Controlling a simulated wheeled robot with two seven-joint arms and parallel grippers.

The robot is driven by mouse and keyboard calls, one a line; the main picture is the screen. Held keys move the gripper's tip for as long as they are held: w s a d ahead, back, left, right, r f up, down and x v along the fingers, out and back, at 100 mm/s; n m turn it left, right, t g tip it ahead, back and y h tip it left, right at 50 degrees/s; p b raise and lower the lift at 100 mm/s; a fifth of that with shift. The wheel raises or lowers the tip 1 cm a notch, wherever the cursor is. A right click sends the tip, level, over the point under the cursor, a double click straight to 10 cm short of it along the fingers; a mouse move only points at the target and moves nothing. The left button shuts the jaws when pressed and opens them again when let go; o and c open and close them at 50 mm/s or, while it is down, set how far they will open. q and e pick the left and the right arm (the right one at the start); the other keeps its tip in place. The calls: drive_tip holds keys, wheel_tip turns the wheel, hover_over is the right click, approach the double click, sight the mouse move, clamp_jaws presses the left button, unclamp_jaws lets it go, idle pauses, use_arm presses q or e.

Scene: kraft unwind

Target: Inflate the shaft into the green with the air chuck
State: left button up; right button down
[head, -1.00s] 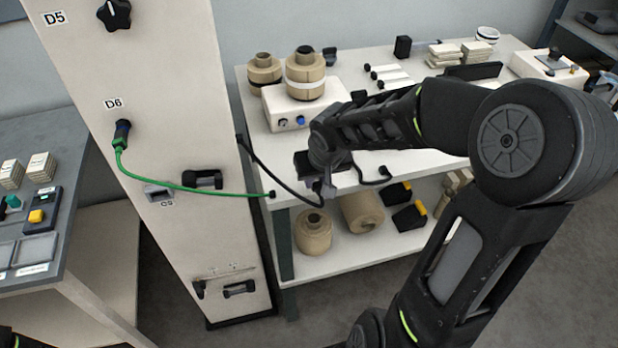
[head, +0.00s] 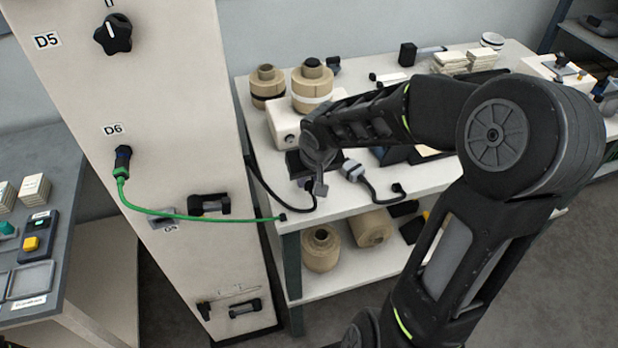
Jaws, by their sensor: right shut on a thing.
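My right gripper (head: 318,183) is at the front left of the white bench, pointing down, mostly hidden by its own wrist. It is shut on a small dark piece at the end of a black hose (head: 268,184), which looks like the air chuck. The hose runs from the right edge of the tall cream panel (head: 180,120). A grey connector (head: 353,171) on a black cable lies just right of the gripper. I cannot make out the shaft or a gauge with a green zone. My left gripper is not in view.
A green cable (head: 190,216) hangs from the D6 socket to the bench edge. More rolls (head: 321,248) lie on the lower shelf. A side table (head: 38,262) stands left.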

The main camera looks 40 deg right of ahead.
drive_tip(key=shift+w+d, duration=0.35)
drive_tip(key=shift+w, duration=0.6)
drive_tip(key=shift+w+d, duration=0.3)
drive_tip(key=shift+w, duration=0.65)
drive_tip(key=shift+w+d, duration=0.35)
drive_tip(key=shift+w, duration=0.6)
drive_tip(key=shift+w+d, duration=0.1)
drive_tip(key=shift+w, duration=0.15)
